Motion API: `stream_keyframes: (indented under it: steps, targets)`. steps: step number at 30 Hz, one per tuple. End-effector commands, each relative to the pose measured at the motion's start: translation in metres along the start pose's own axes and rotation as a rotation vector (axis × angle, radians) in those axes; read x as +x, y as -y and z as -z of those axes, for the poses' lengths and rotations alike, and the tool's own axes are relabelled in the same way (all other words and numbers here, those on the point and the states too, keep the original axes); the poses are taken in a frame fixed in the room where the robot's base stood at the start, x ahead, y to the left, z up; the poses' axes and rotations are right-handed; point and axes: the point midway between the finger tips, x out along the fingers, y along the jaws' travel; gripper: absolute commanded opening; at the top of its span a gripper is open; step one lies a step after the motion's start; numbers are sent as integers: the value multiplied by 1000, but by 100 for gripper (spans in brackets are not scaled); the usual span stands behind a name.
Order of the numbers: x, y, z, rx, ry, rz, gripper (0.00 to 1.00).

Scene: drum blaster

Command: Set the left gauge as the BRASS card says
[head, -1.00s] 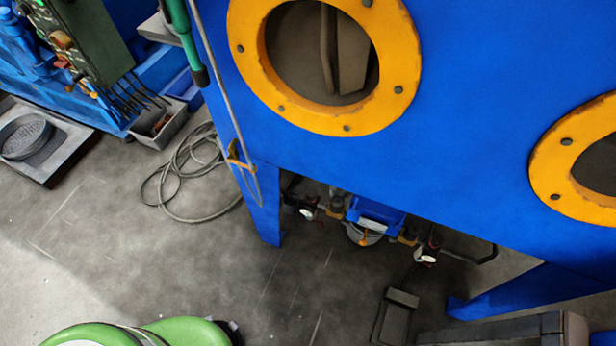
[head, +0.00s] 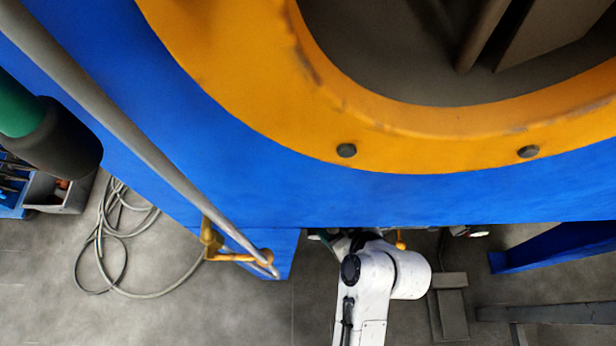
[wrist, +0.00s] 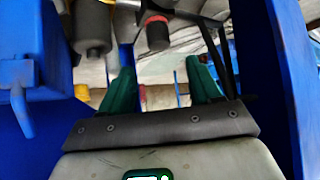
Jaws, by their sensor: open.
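My gripper (wrist: 160,66) is open, with two green fingers apart and nothing seen between them. In the head view my white arm reaches under the blue blaster cabinet (head: 340,200), and the cabinet hides the gripper. In the wrist view a dark cylinder with a red band (wrist: 157,32) hangs just beyond the fingertips. A grey cylinder (wrist: 90,28) is to its left. I cannot make out a gauge face or a BRASS card in either view. A small white round part (head: 478,233) shows at the cabinet's lower edge; I cannot tell what it is.
Blue cabinet parts (wrist: 28,75) stand close at the left and right of the wrist view. A coiled cable (head: 100,245) lies on the floor. A dark pedal (head: 449,300) stands right of my arm.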

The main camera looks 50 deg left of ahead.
Motion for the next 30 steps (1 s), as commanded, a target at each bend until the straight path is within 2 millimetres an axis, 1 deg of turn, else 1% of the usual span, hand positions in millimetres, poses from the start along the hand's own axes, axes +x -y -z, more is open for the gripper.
stream_keyframes:
  steps: [1, 9, 15, 21, 30]
  targets:
    - [9, 0, -2, -1, 1, 3, 63]
    - [58, 0, -3, -2, 2, 2, 63]
    - [86, 0, -2, 0, 2, 1, 63]
    - [97, 0, -1, 2, 2, 0, 63]
    - [98, 0, 0, 2, 2, 0, 62]
